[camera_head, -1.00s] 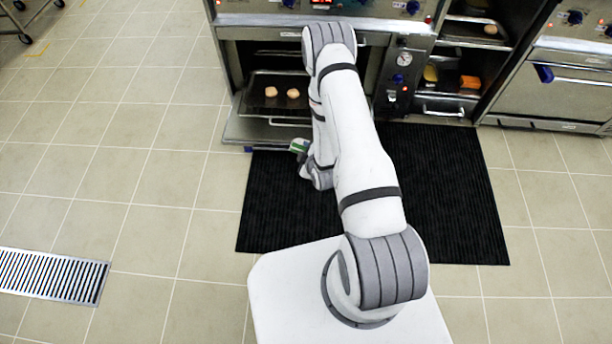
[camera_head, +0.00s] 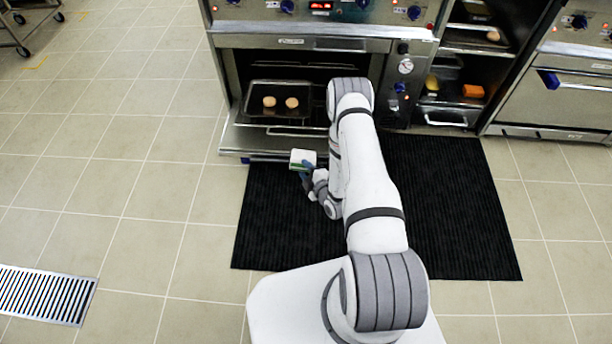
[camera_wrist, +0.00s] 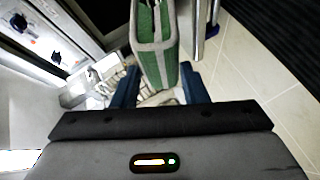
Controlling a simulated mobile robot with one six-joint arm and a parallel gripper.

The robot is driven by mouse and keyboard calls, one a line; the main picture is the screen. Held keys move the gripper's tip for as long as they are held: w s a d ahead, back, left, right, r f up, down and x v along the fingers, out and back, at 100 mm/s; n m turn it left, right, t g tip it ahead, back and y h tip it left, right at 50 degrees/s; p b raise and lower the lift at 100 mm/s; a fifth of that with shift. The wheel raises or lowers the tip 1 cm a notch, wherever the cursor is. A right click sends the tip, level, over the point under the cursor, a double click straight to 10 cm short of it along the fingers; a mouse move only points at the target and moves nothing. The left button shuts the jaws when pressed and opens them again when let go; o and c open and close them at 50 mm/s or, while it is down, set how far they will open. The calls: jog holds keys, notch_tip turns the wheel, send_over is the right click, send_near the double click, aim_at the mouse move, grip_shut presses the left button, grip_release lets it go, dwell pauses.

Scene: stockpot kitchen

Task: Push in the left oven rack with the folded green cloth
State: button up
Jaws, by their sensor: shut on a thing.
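The left oven (camera_head: 228,80) stands open, its door (camera_head: 238,140) folded down toward me. Its rack (camera_head: 300,133) is pulled out over the door and bears a dark tray (camera_head: 257,115) with two round buns. My gripper (camera_head: 306,172) is in front of the door, above the black mat, shut on the folded green cloth (camera_head: 303,158), which has a pale face and green edges. In the wrist view the green and grey cloth (camera_wrist: 156,45) stands up between the two blue fingers (camera_wrist: 160,88). The cloth looks apart from the rack. My arm hides the rack's right side.
A ribbed black mat (camera_head: 440,200) lies before the ovens. A shelf unit with an orange item (camera_head: 473,91) and a second, closed oven (camera_head: 560,90) stand to the right. Tiled floor is free at the left, with a drain grate (camera_head: 45,295) and a cart (camera_head: 30,20).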

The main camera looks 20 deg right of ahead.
jog(key=shift+w+d+f+b, duration=0.4)
jog(key=shift+w+f+b, duration=0.3)
jog(key=shift+w, duration=0.6)
jog(key=shift+w+d+f+b, duration=0.5)
jog(key=shift+w+b, duration=0.35)
jog(key=shift+w, duration=0.4)
jog(key=shift+w+d+f+b, duration=0.35)
jog(key=shift+w+f+b, duration=0.4)
jog(key=shift+w, duration=0.55)
jog(key=shift+w+d+f+b, duration=0.15)
jog(key=shift+w+f+b, duration=0.1)
jog(key=shift+w+b, duration=0.2)
jog(key=shift+w+d+f+b, duration=0.15)
jog(key=shift+w+f+b, duration=0.05)
jog(key=shift+w+b, duration=0.2)
jog(key=shift+w+d+f+b, duration=0.2)
jog(key=shift+w+b, duration=0.35)
jog(key=shift+w+d+f+b, duration=0.15)
jog(key=shift+w+f+b, duration=0.1)
jog(key=shift+w+b, duration=0.3)
jog(key=shift+w+d+f+b, duration=0.2)
jog(key=shift+w+b, duration=0.3)
jog(key=shift+w, duration=0.1)
jog(key=shift+f+b, duration=0.2)
jog(key=shift+b, duration=0.35)
jog(key=shift+w+f, duration=0.1)
jog(key=shift+w, duration=0.05)
